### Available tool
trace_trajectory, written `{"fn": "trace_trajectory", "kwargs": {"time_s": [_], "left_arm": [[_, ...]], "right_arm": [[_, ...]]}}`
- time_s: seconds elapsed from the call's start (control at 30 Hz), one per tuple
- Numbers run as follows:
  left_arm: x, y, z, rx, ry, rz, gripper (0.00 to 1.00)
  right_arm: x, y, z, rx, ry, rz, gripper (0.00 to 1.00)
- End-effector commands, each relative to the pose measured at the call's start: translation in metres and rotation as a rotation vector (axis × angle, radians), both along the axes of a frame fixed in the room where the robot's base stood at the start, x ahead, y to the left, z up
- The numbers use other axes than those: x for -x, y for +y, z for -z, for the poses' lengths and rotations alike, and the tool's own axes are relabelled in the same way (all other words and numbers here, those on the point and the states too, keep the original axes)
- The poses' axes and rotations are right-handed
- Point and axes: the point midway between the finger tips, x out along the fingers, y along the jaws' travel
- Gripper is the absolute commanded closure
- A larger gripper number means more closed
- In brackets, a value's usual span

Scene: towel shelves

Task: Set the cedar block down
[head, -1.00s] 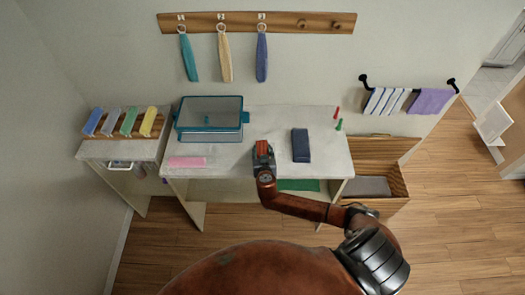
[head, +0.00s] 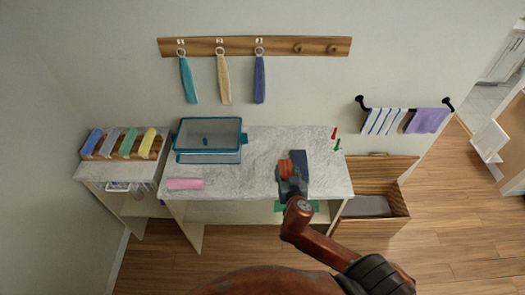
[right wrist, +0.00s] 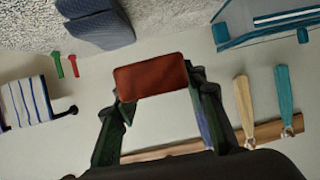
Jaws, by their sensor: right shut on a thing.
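My right gripper (head: 290,178) is over the white marbled table (head: 255,160), its arm coming in from the lower right. It is shut on the reddish-brown cedar block (head: 286,167). In the right wrist view the block (right wrist: 151,77) sits between the two dark fingers (right wrist: 158,100). In the head view the gripper and block partly cover a folded navy towel (head: 300,158). The towel also shows in the right wrist view (right wrist: 96,25), apart from the block in the picture. I cannot tell how high the block is above the table. My left gripper is not in view.
A teal-rimmed bin (head: 208,155) and a pink cloth (head: 185,184) are on the table's left. Red and green small items (head: 335,138) are at the back right. A wooden crate (head: 376,215) stands right of the table. Tabletop between bin and gripper is clear.

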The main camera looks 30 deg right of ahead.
Motion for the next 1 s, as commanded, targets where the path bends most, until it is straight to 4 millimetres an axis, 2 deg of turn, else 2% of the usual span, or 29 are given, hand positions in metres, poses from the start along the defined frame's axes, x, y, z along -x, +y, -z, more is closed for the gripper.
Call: {"fn": "trace_trajectory", "kwargs": {"time_s": [0.17, 0.27, 0.37, 0.6, 0.7, 0.83, 1.0], "left_arm": [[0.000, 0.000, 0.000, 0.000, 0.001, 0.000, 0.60], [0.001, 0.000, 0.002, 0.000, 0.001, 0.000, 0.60], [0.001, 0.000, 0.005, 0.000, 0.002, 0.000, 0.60], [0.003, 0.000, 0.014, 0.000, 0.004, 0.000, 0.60], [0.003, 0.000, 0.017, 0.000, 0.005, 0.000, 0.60], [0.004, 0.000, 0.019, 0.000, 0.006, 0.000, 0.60], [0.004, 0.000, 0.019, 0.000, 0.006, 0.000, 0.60]], "right_arm": [[0.005, -0.001, -0.003, 0.000, 0.000, -0.002, 0.86], [0.007, 0.011, -0.002, 0.001, 0.003, -0.026, 0.86], [0.012, 0.040, 0.000, 0.002, 0.010, -0.087, 0.86], [0.042, 0.144, -0.008, 0.003, 0.016, -0.312, 0.86], [0.056, 0.177, -0.016, 0.002, 0.010, -0.389, 0.86], [0.070, 0.204, -0.024, 0.000, 0.003, -0.453, 0.86], [0.075, 0.215, -0.029, 0.000, -0.002, -0.480, 0.86]]}}
